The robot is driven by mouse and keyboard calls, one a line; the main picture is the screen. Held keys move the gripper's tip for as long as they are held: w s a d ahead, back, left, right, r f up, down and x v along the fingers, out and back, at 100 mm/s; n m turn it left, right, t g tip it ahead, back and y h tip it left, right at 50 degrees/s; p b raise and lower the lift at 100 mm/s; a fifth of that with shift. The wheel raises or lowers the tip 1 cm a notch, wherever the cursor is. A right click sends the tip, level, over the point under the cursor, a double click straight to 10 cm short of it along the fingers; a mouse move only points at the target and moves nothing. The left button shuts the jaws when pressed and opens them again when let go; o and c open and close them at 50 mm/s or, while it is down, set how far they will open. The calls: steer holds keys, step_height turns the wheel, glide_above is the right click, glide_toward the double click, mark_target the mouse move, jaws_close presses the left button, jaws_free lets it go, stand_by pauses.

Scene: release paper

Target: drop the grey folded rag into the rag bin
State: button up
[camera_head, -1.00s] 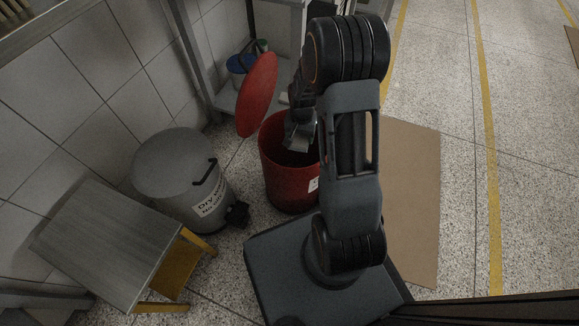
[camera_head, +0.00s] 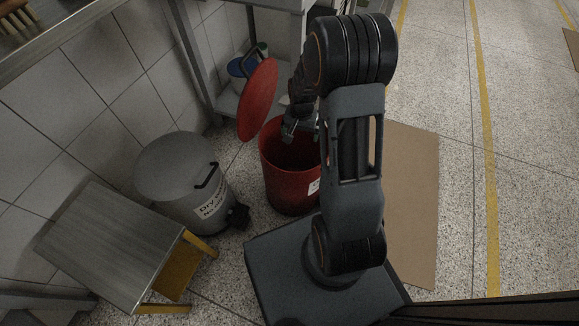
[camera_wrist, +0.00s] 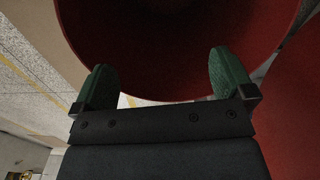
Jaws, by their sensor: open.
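The red rag bin (camera_head: 287,188) stands on the floor at centre with its red lid (camera_head: 258,98) tipped up; it fills much of the upper wrist view (camera_wrist: 180,50). My gripper (camera_head: 301,132) is over the bin's mouth. In the wrist view my gripper (camera_wrist: 165,82) shows two green finger pads spread wide with nothing between them. The grey folded rag does not show in either current view. The bin's inside is dark, and my arm hides part of its right side.
A grey lidded bin (camera_head: 178,165) with a "Dry" label and a grey-topped stool (camera_head: 110,245) stand at left. A shelf with a blue bucket (camera_head: 238,70) is behind. Brown cardboard (camera_head: 408,200) lies at right, beside open speckled floor.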

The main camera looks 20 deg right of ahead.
step_height(320, 180, up, 10)
steer(key=p, duration=0.3)
stand_by(0.5)
steer(key=s+a+r+n+t+p, duration=0.1)
steer(key=s+a+r+n+p, duration=0.1)
steer(key=r+p, duration=0.8)
steer(key=s+a+r+n+t+p, duration=0.1)
steer(key=s+a+r+n+p, duration=0.2)
steer(key=r, duration=1.6)
steer(key=s+a+r+n+t+p, duration=0.1)
steer(key=s+a+r+p, duration=0.3)
steer(key=s+r+p, duration=0.5)
step_height(320, 180, up, 5)
steer(key=n+p, duration=0.1)
steer(key=p, duration=0.7)
steer(key=shift+r+t, duration=0.15)
steer(key=shift+t, duration=0.15)
steer(key=shift+s+r+n, duration=0.15)
steer(key=shift+s+n, duration=0.1)
steer(key=shift+n, duration=0.05)
